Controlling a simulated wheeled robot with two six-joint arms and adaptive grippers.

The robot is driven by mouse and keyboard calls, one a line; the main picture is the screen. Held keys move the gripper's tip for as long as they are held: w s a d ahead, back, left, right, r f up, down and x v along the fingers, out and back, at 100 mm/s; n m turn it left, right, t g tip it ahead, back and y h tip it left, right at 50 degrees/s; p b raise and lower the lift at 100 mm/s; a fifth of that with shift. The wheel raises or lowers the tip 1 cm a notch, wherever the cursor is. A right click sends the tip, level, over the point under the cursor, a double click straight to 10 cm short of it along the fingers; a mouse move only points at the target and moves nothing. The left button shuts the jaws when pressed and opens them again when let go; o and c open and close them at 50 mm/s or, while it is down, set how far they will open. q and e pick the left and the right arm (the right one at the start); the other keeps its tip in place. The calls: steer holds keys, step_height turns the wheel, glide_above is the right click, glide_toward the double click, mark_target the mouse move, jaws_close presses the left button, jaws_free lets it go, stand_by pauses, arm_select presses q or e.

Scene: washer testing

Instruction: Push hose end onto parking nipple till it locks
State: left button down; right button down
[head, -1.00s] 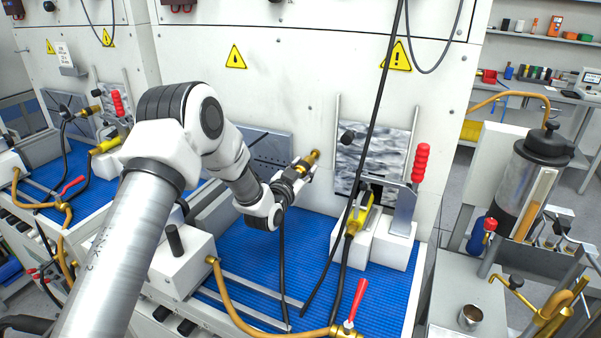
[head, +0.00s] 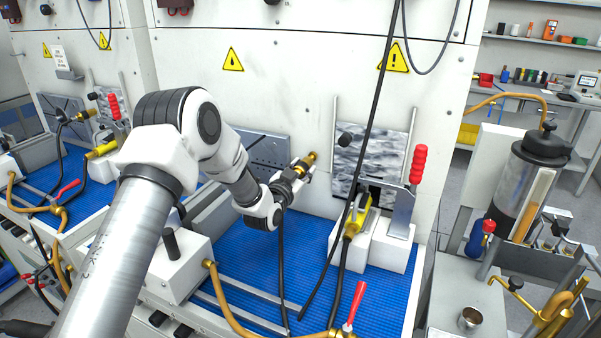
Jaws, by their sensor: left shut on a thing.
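My left gripper (head: 298,176) is shut on the brass hose end (head: 305,162), in front of the white machine panel. The brass tip points up and to the right, and a black hose (head: 282,255) hangs down below the gripper to the blue mat. I cannot tell whether this stub is the parking nipple. The gripper fingers are small and partly hidden by the hose end. My right gripper is not in view.
A clamp with a red handle (head: 419,165) and a yellow-bodied part (head: 359,217) stand on white blocks to the right. A black cable (head: 370,120) hangs in front of the panel. The blue mat (head: 240,265) has brass piping and a red-handled valve (head: 356,303) at its front.

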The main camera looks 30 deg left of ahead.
arm_select(q)
steer(key=shift+w+b, duration=0.55)
steer(key=shift+w, duration=0.9)
steer(key=c, duration=0.6)
jaws_free()
steer(key=shift+s, duration=0.1)
steer(key=shift+c, duration=0.2)
steer(key=s, duration=1.2)
steer(key=shift+d, duration=0.35)
